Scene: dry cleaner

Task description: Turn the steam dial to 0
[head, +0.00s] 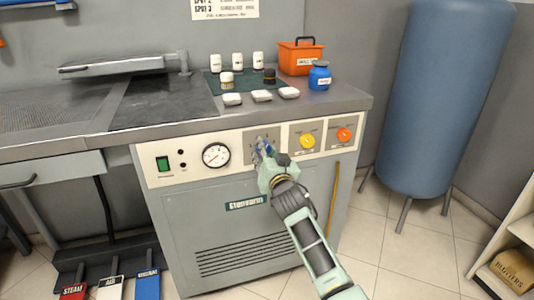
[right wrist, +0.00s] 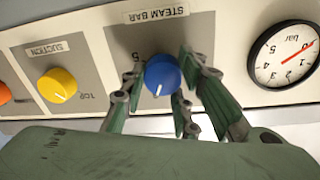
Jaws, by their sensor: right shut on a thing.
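The blue steam dial (right wrist: 161,76) sits on the cream control panel, on a grey plate marked STEAM BAR, seen upside down in the right wrist view. Its white pointer mark points down in that view, slightly left. A 5 shows at the plate's left; the other numbers are hidden. My right gripper (right wrist: 163,66) has its green fingers on both sides of the dial, shut on it. In the head view my right gripper (head: 264,152) reaches the panel from below and covers most of the dial. My left gripper is not in view.
A pressure gauge (head: 216,155) and green switch (head: 163,163) are left of the dial. A yellow suction knob (head: 307,141) and an orange knob (head: 344,134) are on its right.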

